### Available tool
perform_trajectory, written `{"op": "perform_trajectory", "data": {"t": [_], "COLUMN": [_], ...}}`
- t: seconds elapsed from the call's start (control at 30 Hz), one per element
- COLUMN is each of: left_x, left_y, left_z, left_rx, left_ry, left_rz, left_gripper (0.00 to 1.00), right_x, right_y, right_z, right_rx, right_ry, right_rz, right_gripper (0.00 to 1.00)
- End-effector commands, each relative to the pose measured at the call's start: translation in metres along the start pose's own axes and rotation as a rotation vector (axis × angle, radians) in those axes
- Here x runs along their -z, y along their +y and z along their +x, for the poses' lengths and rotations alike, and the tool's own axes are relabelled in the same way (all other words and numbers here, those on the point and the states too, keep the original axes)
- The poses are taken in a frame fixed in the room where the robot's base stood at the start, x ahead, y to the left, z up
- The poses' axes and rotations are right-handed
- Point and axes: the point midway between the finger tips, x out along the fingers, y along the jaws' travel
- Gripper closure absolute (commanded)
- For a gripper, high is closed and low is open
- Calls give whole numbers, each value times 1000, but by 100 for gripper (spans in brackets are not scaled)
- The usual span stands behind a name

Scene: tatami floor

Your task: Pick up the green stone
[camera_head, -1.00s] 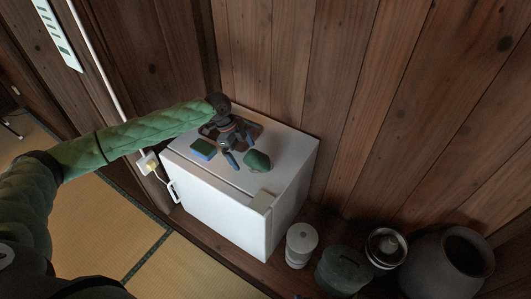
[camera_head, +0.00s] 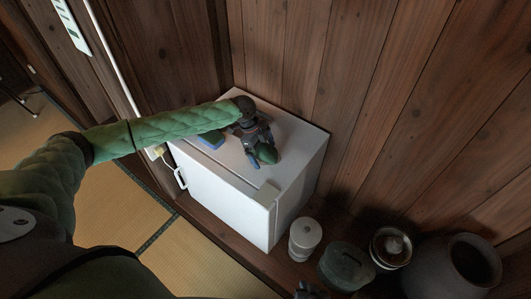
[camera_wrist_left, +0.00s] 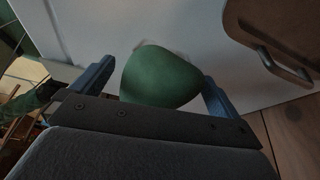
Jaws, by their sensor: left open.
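The green stone (camera_head: 267,153) lies on top of the small white fridge (camera_head: 296,150). My left gripper (camera_head: 260,161) is open over it, with blue fingertips on either side of the stone. In the left wrist view the stone (camera_wrist_left: 160,76) sits between the two spread fingers of the left gripper (camera_wrist_left: 155,86), with a visible gap on each side. The stone's near side is hidden behind the gripper body in that view. A small dark part of my right gripper (camera_head: 310,291) shows at the bottom edge of the head view; its jaws cannot be made out.
A blue sponge-like block (camera_head: 211,140) lies left of the gripper, partly under the arm. A white canister (camera_head: 305,239), a green pot (camera_head: 345,266) and a dark jar (camera_head: 462,265) stand right of the fridge. A wooden wall rises behind.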

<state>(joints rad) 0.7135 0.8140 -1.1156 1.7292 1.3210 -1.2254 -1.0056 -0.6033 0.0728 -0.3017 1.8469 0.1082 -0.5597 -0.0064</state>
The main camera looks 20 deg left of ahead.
Motion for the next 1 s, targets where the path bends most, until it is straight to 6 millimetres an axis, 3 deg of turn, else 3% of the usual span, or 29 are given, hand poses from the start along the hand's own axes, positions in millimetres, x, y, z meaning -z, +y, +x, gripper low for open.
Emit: {"op": "perform_trajectory", "data": {"t": [0.27,0.67,1.0], "left_x": [0,1,3], "left_y": [0,-1,-1], "left_z": [5,4,-1], "left_rx": [1,3,3], "left_ry": [1,2,1], "left_rz": [0,1,1], "left_gripper": [0,76,77], "right_x": [0,0,0], "right_y": [-1,-1,0], "right_z": [0,0,0], "right_rx": [1,1,0], "right_ry": [0,-1,-1], "right_rz": [0,1,1], "right_gripper": [100,100,100]}}
